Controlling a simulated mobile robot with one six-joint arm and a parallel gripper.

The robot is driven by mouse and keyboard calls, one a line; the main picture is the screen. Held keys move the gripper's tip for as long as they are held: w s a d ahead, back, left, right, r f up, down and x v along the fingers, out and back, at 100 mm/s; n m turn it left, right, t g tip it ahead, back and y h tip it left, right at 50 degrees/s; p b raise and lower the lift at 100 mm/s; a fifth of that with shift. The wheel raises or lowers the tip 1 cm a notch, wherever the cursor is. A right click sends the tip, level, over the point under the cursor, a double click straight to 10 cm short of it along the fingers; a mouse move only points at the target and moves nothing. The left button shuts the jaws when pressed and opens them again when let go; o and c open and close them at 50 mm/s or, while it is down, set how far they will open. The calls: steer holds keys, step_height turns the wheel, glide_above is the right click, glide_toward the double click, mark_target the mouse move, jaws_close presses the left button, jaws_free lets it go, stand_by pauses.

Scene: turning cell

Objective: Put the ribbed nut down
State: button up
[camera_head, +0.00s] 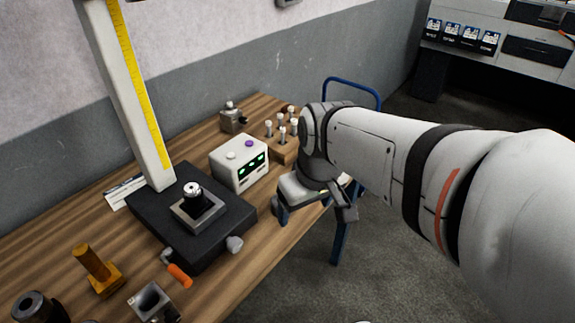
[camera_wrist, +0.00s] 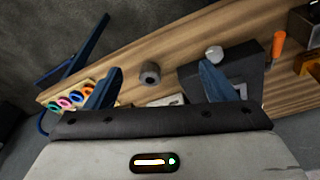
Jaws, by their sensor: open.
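A grey, round nut with a dark hole (camera_wrist: 150,73), which I take to be the ribbed nut, rests on the wooden bench near its front edge in the wrist view. Its ribs are too small to make out. In the head view a small grey part of it (camera_head: 277,209) seems to show beside my left-hand finger. My gripper (camera_head: 310,238) is open above the bench's front edge. In the wrist view its two blue fingers (camera_wrist: 158,68) stand wide apart, one on each side of the nut, with visible gaps. Nothing is held.
A black gauge base (camera_head: 180,240) with a tall column stands left of my gripper. A white display box (camera_head: 240,162) and a wooden pin holder (camera_head: 284,154) stand behind. An orange handle (camera_head: 179,275) is at the front. Floor lies beyond the bench edge.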

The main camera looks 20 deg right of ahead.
steer(key=s+m, duration=0.2)
steer(key=s, duration=0.1)
steer(key=shift+d+f+m+t, duration=0.1)
steer(key=shift+d+m+t, duration=0.2)
steer(key=shift+m, duration=0.1)
